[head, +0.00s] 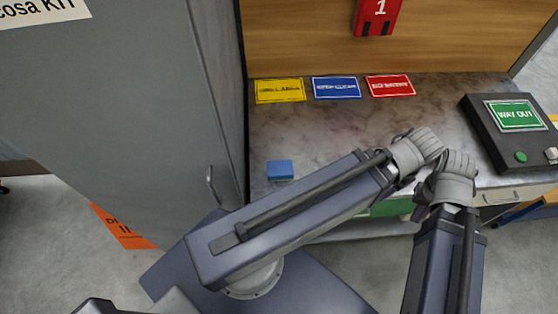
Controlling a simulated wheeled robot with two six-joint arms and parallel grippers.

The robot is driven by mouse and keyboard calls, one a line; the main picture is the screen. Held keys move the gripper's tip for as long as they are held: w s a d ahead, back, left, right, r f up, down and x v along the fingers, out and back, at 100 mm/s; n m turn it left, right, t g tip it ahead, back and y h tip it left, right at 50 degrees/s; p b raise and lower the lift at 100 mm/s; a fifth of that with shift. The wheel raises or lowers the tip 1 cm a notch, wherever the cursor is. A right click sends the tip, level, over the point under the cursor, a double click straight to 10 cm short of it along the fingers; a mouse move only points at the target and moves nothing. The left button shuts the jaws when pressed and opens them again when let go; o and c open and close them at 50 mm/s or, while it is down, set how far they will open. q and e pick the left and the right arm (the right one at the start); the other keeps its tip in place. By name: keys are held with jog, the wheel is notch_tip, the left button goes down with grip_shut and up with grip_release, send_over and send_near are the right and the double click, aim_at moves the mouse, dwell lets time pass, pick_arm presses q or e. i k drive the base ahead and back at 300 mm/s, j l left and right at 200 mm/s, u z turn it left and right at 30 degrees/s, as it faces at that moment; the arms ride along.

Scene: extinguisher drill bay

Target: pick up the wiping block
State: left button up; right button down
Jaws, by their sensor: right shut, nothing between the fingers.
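The wiping block (280,168), a small blue block, lies on the left part of the grey marbled counter (330,135). It is near the counter's front edge, beside the grey cabinet. My right gripper (420,208) is small and dark, partly covered by my arm links, in front of the counter's right part. It is shut and empty, well to the right of the block and apart from it. My left gripper does not show.
Yellow (279,91), blue (336,88) and red (390,86) cards lie along the counter's back. A dark box (487,133) with a "WAY OUT" sign stands right. The tall grey cabinet (120,110) borders the counter's left side. Counter behind the block is clear.

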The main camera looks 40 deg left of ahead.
aim_at(280, 170)
jog(key=u, duration=1.2)
jog(key=k+u, duration=0.3)
jog(key=i, duration=0.3)
jog(key=z, duration=1)
jog(key=u, duration=1)
